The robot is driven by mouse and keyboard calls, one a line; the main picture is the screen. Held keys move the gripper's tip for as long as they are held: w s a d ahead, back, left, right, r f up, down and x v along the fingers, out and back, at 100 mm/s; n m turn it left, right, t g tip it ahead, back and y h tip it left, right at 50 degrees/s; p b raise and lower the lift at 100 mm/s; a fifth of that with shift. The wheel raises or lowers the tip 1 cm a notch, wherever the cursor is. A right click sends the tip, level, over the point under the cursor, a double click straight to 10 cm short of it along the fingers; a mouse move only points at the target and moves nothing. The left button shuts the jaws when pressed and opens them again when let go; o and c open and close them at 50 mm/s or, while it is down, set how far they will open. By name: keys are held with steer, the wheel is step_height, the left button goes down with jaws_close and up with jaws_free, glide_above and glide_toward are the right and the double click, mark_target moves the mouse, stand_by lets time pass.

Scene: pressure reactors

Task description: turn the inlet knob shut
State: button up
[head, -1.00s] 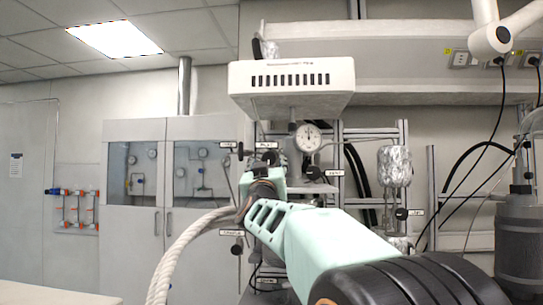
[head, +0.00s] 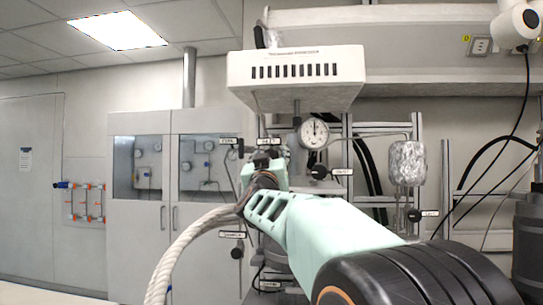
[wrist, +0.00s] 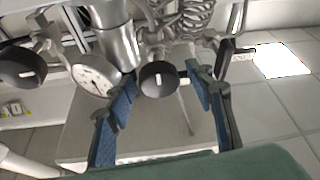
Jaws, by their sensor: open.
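My gripper (wrist: 157,98) is open, its two blue-padded fingers spread apart in the wrist view. A round black knob with a white mark (wrist: 158,78) shows between and beyond the fingertips; no finger visibly touches it. It appears to be the inlet knob, but no readable label confirms this. In the head view my gripper (head: 268,165) is in front of the reactor's valves, below a small label (head: 269,142) too small to read surely. My gripper and arm hide the knob behind them there.
A pressure gauge (head: 314,132) and another black knob (head: 319,172) stand right of my gripper. A knob (head: 237,253) sits lower left, and another (head: 415,215) is at right below a foil-wrapped vessel (head: 407,163). A white housing (head: 296,77) overhangs. Coiled tubing (wrist: 195,18) lies near the fingers.

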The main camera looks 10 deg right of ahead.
steer(key=shift+c, duration=0.3)
steer(key=c, duration=1.1)
